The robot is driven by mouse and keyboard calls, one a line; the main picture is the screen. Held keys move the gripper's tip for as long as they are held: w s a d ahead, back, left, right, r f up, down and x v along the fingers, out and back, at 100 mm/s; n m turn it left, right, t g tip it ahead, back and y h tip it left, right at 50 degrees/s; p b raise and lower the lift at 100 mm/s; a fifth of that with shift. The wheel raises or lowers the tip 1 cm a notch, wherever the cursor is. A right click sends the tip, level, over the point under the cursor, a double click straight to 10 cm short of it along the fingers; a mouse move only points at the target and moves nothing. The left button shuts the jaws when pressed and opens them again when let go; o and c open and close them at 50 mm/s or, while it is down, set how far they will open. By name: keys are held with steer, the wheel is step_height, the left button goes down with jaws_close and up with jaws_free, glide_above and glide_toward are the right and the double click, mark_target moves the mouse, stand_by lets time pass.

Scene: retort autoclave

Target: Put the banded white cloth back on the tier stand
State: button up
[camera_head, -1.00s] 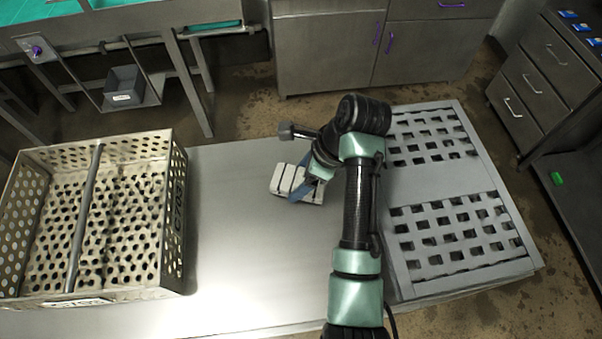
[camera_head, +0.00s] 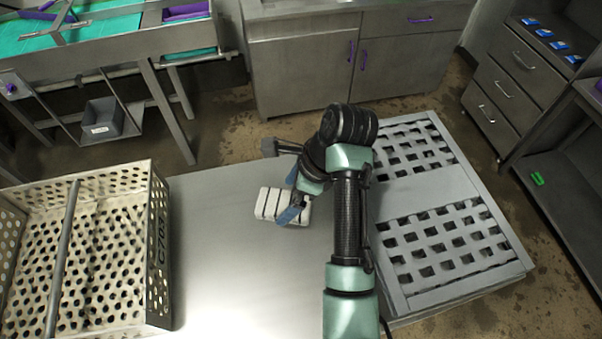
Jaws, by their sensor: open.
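The banded white cloth (camera_head: 269,204) is a small white bundle crossed by dark bands. It shows on or just above the bare grey table top, left of my arm. My gripper (camera_head: 292,207) is open, with its blue fingers at the cloth's right end; one finger covers part of it. I cannot tell whether the fingers touch the cloth. The grey rack with rows of square openings, which looks like the tier stand (camera_head: 420,189), is on the right, partly hidden behind my arm. Its top is empty.
A perforated metal basket (camera_head: 160,245) marked C703 stands at the left of the table (camera_head: 212,255). Grey cabinets (camera_head: 300,80) stand behind, and a drawer unit (camera_head: 515,85) stands at the back right.

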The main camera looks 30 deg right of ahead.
steer(key=p+v, duration=0.1)
steer(key=v, duration=0.4)
steer(key=shift+d+r+p, duration=0.1)
steer(key=shift+d+p, duration=0.05)
steer(key=shift+p, duration=0.15)
steer(key=shift+s+d+r, duration=0.1)
steer(key=shift+d+r, duration=0.1)
steer(key=shift+r, duration=0.4)
steer(key=shift+s+d+r, duration=0.2)
steer(key=shift+s+r, duration=0.05)
steer(key=shift+r, duration=0.2)
steer(key=shift+v, duration=1.1)
steer(key=shift+a, duration=0.15)
